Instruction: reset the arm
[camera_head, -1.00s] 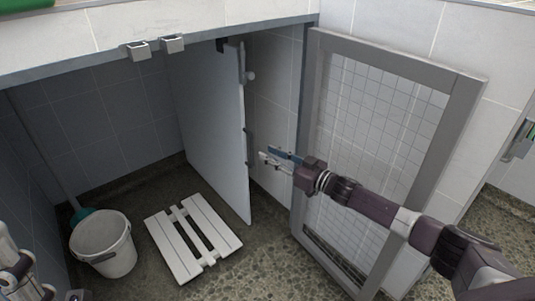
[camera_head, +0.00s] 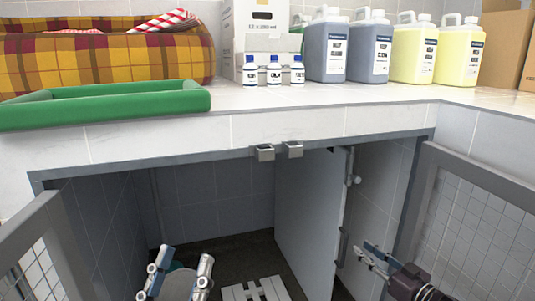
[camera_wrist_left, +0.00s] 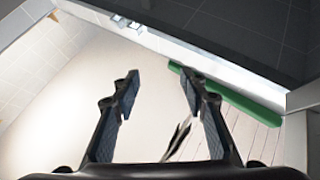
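My left gripper (camera_head: 180,262) is at the lower left in the head view, in front of the open kennel. Its two fingers stand apart, with nothing held between them. In the left wrist view its fingers (camera_wrist_left: 160,88) are also spread, and a thin light and dark piece shows between them, apparently beyond. My right gripper (camera_head: 368,253) is at the lower right in the head view, near the inner panel and the right mesh door. Its fingers show a narrow gap and hold nothing visible.
Mesh doors stand at left (camera_head: 28,258) and right (camera_head: 480,225). A grey panel (camera_head: 310,225) stands inside the kennel, by a white slatted board (camera_head: 255,290). The counter (camera_head: 330,110) above holds jugs (camera_head: 371,50), small bottles (camera_head: 274,70) and a green tray (camera_head: 105,105).

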